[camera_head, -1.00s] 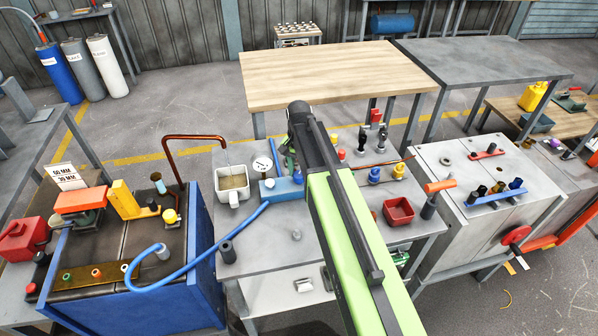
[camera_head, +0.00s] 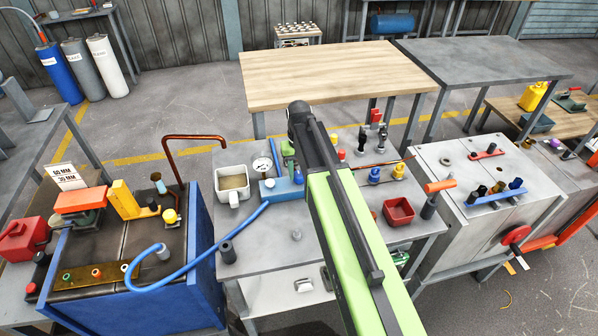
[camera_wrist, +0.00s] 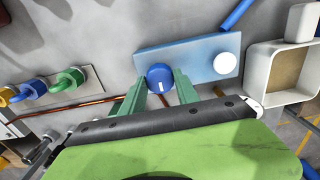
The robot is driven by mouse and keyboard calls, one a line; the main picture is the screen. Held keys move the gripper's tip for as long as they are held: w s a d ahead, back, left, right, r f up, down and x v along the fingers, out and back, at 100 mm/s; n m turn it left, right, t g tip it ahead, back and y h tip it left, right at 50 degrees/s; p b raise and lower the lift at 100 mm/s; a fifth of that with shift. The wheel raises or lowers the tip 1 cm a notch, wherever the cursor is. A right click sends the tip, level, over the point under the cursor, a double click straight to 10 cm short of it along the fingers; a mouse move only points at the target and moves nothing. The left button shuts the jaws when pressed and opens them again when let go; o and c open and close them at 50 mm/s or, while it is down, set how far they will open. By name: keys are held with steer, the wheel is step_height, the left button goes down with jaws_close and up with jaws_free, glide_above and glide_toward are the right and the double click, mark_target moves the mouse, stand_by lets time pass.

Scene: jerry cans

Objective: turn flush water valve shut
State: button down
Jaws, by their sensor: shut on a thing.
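The valve's round blue knob (camera_wrist: 160,77) has a white line mark and sits on a light-blue block (camera_wrist: 195,54). My gripper (camera_wrist: 160,88) is shut on this knob, with one green finger at each side in the wrist view.
A blue hose (camera_head: 240,230) runs from the block to the left bench. A red bin (camera_head: 398,211) and coloured fittings (camera_head: 386,172) stand right of my arm. The table's front is mostly clear.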

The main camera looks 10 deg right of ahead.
mark_target(300, 178)
stand_by(0.4)
steer(key=c, duration=0.9)
jaws_free()
step_height(300, 178, up, 17)
steer(key=p, duration=1.7)
steer(key=shift+r, duration=0.2)
steer(key=s+f+b, duration=0.2)
steer(key=s, duration=0.5)
steer(key=s+f+b, duration=0.2)
steer(key=s+f, duration=0.1)
steer(key=s, duration=0.4)
steer(key=shift+s+a+b, duration=0.25)
steer(key=shift+a+b, duration=0.05)
steer(key=shift+b, duration=0.05)
